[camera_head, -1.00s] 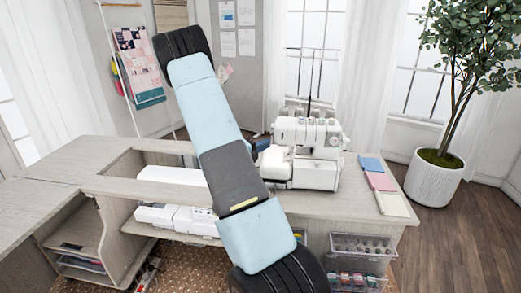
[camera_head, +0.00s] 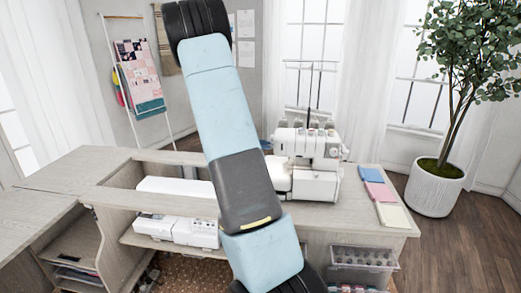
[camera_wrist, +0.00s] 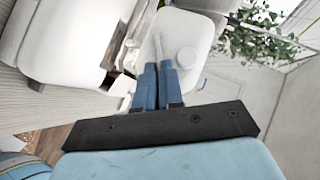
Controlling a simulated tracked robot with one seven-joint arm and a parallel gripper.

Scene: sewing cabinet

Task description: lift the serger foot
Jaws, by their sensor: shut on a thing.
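The white serger (camera_head: 312,160) stands on the cabinet top, right of my arm in the head view, with thread cones on top. In the wrist view its white body (camera_wrist: 185,35) fills the area beyond my fingers, with a round knob on it. My gripper (camera_wrist: 158,68) has its two blue fingers close together, shut on a thin pale bar (camera_wrist: 158,45), which looks like the serger's foot lever. The grip itself is small and partly hidden by the fingers. In the head view my gripper is hidden behind my arm, and the foot cannot be made out.
The wooden cabinet top (camera_head: 345,210) carries the serger. Pink, blue and cream fabric pieces (camera_head: 378,190) lie at its right end. Another white machine (camera_head: 175,188) sits in the left opening. Clear drawers (camera_head: 362,250) stand below right. A potted tree (camera_head: 435,188) stands farther right.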

